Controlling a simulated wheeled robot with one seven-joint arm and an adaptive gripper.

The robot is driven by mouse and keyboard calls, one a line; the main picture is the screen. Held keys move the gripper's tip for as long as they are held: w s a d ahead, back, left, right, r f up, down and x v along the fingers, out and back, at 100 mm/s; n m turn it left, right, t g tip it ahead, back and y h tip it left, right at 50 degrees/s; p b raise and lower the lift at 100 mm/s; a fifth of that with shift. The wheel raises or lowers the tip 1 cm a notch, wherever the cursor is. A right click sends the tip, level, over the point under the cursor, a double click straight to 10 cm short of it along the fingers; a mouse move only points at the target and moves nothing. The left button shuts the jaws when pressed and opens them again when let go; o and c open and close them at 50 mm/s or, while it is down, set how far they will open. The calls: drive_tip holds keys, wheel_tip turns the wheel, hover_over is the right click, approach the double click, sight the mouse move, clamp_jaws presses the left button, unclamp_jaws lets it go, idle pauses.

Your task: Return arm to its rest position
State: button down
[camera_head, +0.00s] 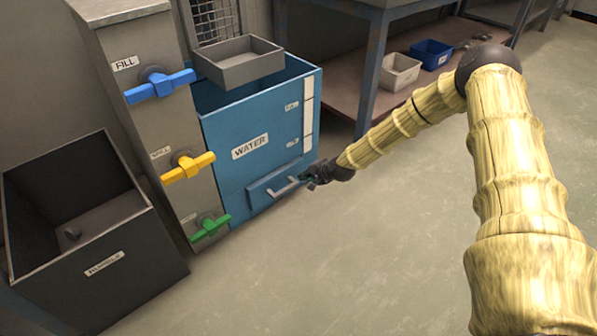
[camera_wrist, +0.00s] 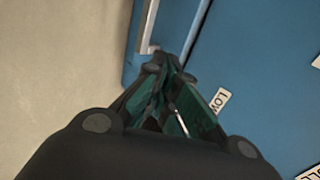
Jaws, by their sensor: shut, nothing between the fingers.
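My gripper (camera_head: 308,182) is at the end of my outstretched arm, close to the handle (camera_head: 283,187) on the lower front of the blue water tank (camera_head: 240,165). In the wrist view my gripper's fingers (camera_wrist: 165,66) are together with nothing between them. The handle (camera_wrist: 148,28) shows just beyond the fingertips there; I cannot tell whether they touch it. The blue tank front (camera_wrist: 260,60) fills the right side of that view, with a partly hidden "LOW" label.
A grey column has blue (camera_head: 160,85), yellow (camera_head: 188,166) and green (camera_head: 210,228) valve handles. A dark open bin (camera_head: 110,270) stands at the left. A grey tray (camera_head: 238,62) sits on the tank top. A workbench (camera_head: 345,75) stands behind. The floor (camera_head: 330,270) is clear in front.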

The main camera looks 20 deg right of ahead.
drive_tip(key=shift+p+v, duration=0.35)
drive_tip(key=shift+v, duration=0.95)
drive_tip(key=s+a+f+n+g, duration=0.2)
drive_tip(key=s+a+f, duration=0.15)
drive_tip(key=s, duration=0.45)
drive_tip(key=s+a+f+n+g, duration=0.1)
drive_tip(key=s+a+f+n, duration=0.15)
drive_tip(key=s+a, duration=0.4)
drive_tip(key=s+a+f+n+g, duration=0.2)
drive_tip(key=s+a+f, duration=0.15)
drive_tip(key=s, duration=0.65)
drive_tip(key=s+d+r+n+g+h, duration=0.1)
drive_tip(key=s+d+n+g+h, duration=0.15)
drive_tip(key=s, duration=1.15)
drive_tip(key=s+d+n+g+h, duration=0.15)
drive_tip(key=s+n, duration=0.25)
drive_tip(key=s, duration=1.1)
wheel_tip(320, 180, up, 38)
drive_tip(key=p, duration=3.8)
drive_tip(key=shift+d+r, duration=0.2)
drive_tip(key=shift+d, duration=0.25)
drive_tip(key=shift+w, duration=0.15)
